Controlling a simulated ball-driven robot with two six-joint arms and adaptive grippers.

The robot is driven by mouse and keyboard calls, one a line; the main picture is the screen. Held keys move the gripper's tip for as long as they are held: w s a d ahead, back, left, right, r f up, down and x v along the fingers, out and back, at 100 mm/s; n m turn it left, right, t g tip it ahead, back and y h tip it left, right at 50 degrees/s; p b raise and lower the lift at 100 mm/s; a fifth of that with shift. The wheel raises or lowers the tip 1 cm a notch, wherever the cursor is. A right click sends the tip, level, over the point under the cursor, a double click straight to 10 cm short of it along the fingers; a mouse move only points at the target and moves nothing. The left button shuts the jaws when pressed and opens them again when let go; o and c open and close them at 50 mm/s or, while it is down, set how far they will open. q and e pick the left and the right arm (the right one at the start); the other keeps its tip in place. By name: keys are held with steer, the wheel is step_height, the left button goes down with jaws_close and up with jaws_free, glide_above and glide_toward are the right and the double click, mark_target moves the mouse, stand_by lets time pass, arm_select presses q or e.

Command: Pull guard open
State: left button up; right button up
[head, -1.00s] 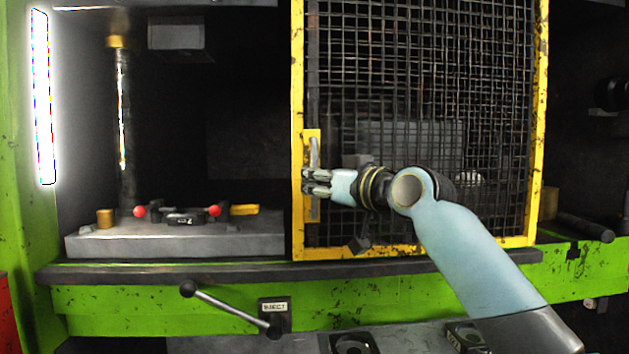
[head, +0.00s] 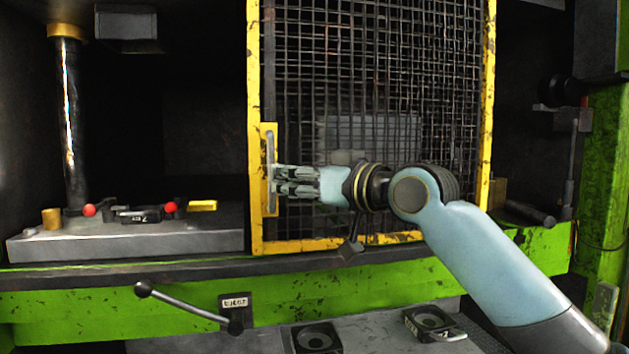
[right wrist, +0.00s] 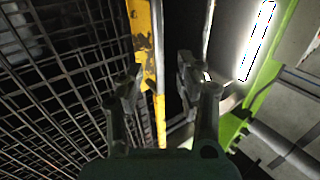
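The guard is a black mesh panel in a yellow frame (head: 487,110), covering the right part of the press opening in the head view. An upright grey handle (head: 271,160) is on its left edge. My right gripper (head: 276,181) is level with the handle, its fingertips just right of it or overlapping it; I cannot tell if they touch. In the right wrist view, the fingers (right wrist: 160,85) are apart, with the yellow frame edge (right wrist: 147,50) beyond and between them. I see nothing clamped. My left gripper is not in view.
Left of the guard the press opening is dark, with a grey bed (head: 120,242) and a red-ended tool (head: 140,214) on it. A lever (head: 190,306) sticks out below, on the green beam (head: 350,292). A steel column (head: 70,125) stands at left.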

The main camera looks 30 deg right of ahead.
steer(key=v, duration=0.5)
steer(key=shift+s+d, duration=0.1)
steer(key=shift+s, duration=0.15)
